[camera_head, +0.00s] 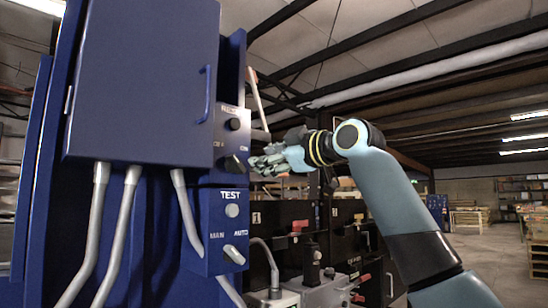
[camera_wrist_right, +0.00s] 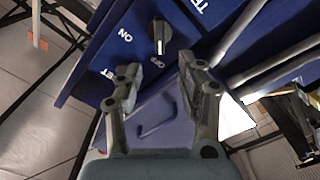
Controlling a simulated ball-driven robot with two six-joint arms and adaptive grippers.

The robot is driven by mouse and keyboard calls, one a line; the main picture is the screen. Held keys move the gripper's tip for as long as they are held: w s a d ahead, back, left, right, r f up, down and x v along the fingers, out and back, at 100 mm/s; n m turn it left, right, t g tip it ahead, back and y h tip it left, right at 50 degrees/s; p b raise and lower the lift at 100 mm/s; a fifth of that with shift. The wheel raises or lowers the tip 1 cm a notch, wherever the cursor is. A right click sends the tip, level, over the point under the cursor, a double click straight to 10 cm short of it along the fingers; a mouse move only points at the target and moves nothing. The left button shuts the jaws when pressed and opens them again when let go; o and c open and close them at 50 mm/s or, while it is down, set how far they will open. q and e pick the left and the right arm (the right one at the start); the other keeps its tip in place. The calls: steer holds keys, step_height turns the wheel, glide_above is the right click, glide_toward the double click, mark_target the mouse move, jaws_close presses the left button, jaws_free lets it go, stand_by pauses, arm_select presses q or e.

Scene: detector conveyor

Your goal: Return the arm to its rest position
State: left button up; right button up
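My right arm comes in from the right in the head view. Its gripper (camera_head: 266,162) is beside the blue control panel (camera_head: 205,216), close to a dark rotary knob (camera_head: 235,164). In the right wrist view the two fingers of this gripper (camera_wrist_right: 157,80) stand apart with nothing held between them. A black and silver knob (camera_wrist_right: 159,36), with ON and OFF lettering by it, shows just beyond the fingertips, apart from them. My left gripper is in neither view.
A large blue cabinet (camera_head: 140,85) with a handle and grey conduits (camera_head: 118,235) fills the left. The panel also carries a TEST button (camera_head: 232,211) and a MAN/AUTO switch (camera_head: 234,254). Black machinery (camera_head: 290,225) stands behind my right arm. Open floor (camera_head: 490,262) shows at right.

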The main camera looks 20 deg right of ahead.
steer(key=shift+v, duration=1.05)
steer(key=shift+f, duration=0.15)
